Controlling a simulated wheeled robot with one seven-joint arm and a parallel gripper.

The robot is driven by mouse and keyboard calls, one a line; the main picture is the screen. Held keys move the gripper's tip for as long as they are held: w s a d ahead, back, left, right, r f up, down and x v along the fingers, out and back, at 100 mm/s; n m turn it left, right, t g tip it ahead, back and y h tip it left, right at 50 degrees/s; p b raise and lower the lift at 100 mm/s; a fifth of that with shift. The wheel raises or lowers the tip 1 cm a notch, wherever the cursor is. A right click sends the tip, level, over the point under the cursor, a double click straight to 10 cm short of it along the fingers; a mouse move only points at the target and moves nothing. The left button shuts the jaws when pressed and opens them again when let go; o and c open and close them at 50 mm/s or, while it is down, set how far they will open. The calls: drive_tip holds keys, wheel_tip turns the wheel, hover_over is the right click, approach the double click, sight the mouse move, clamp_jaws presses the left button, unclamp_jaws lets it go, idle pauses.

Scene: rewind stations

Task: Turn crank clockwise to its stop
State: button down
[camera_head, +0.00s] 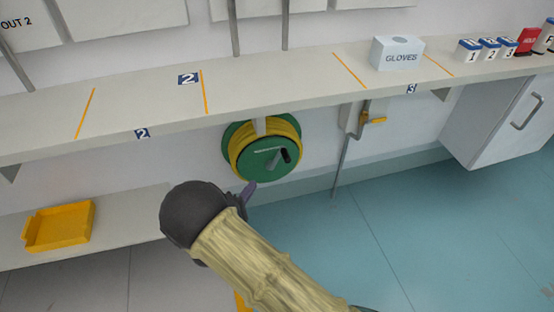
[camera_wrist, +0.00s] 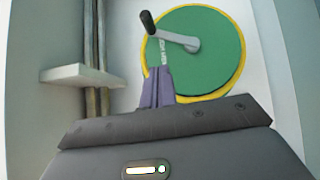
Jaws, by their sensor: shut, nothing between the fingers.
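A green reel (camera_head: 262,159) wound with yellow hose hangs on the wall below the bench shelf. Its grey crank (camera_head: 279,160) with a black handle (camera_head: 286,155) sits on the front face. In the wrist view, the green disc (camera_wrist: 208,68) fills the upper middle, with the crank arm (camera_wrist: 178,40) running left and up from the hub to the black handle (camera_wrist: 147,22). My gripper (camera_head: 249,190) is below and in front of the reel, its purple fingers together and empty. In the wrist view the fingertips (camera_wrist: 158,76) overlap the disc's lower left edge, below the crank; contact cannot be told.
The bench shelf (camera_head: 140,107) runs above the reel and carries a gloves box (camera_head: 398,54). A yellow-handled valve (camera_head: 373,119) on a pipe is right of the reel. A yellow tray (camera_head: 60,226) lies on a low shelf at left. A white cabinet (camera_head: 500,115) is at right.

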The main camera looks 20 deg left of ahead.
drive_tip(key=w+d+r+b, duration=0.1)
drive_tip(key=w+d+b, duration=0.3)
drive_tip(key=w, duration=0.5)
drive_tip(key=shift+w+d+r+n+t+h+b, duration=0.3)
drive_tip(key=shift+w+d+r+n+t+b, duration=0.1)
drive_tip(key=shift+b, duration=0.45)
